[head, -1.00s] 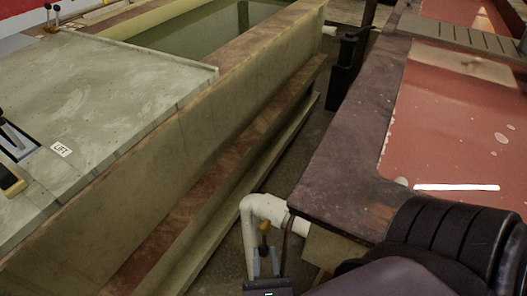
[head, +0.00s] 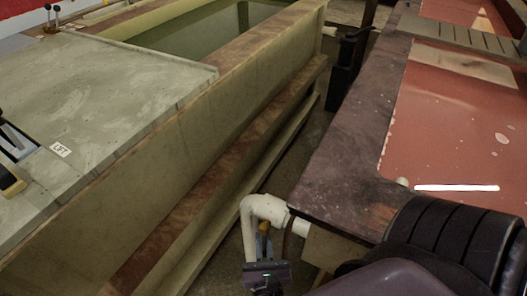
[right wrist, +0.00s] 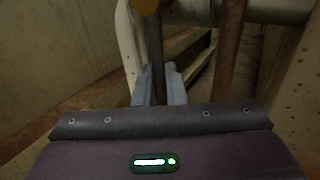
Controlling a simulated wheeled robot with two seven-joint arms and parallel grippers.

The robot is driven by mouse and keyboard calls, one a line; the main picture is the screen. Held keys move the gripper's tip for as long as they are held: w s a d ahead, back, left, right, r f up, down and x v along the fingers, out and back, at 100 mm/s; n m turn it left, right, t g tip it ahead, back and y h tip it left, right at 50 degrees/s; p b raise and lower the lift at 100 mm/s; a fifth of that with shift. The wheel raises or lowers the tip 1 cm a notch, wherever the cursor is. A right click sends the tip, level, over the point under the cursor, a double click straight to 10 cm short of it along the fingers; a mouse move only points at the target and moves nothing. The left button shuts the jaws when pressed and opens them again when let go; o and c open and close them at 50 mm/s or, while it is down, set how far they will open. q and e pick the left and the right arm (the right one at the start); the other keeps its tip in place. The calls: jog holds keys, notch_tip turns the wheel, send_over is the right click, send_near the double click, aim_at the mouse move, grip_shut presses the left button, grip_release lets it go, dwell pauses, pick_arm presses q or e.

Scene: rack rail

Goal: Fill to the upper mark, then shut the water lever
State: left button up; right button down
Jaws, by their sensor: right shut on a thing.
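The tank (head: 300,30) stands at the top middle of the head view with greenish water (head: 200,40) in it. No level marks can be made out. Low in the head view, a lever with a yellow-orange knob stands by a white pipe elbow (head: 266,206). My right gripper (head: 264,250) is at this lever. In the right wrist view, its two blue-grey fingers (right wrist: 159,85) are shut on the dark lever rod (right wrist: 155,45), below the knob (right wrist: 148,6). I cannot read a label on this lever. My left gripper is out of view.
A lever with a label reading LIFT (head: 60,150) is on the grey deck (head: 120,80) at left. Two small levers (head: 50,15) stand at the far left. A dark-rimmed table (head: 340,180) with a red surface fills the right. A narrow gap runs between tank and table.

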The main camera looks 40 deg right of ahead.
jog(key=shift+w+a+m, duration=0.1)
jog(key=shift+w+m, duration=0.1)
jog(key=shift+m, duration=0.1)
jog(key=shift+w+a+m+t+h, duration=0.1)
jog(key=shift+w+m+t+h, duration=0.2)
jog(key=shift+w+a+r+m+t+h, duration=0.1)
jog(key=shift+w+a+m+t+h, duration=0.1)
jog(key=shift+w+m, duration=0.25)
jog(key=shift+w+a+m+t+h, duration=0.1)
jog(key=shift+w+m+t+h, duration=0.1)
jog(key=shift+m, duration=0.45)
jog(key=shift+w+a+r+m+h, duration=0.1)
jog(key=shift+w+m+h, duration=0.15)
jog(key=shift+m+h, duration=0.2)
jog(key=shift+w+a+r+m, duration=0.1)
jog(key=shift+w+r+m, duration=0.15)
jog(key=shift+m, duration=0.4)
jog(key=c, duration=1.6)
grip_release()
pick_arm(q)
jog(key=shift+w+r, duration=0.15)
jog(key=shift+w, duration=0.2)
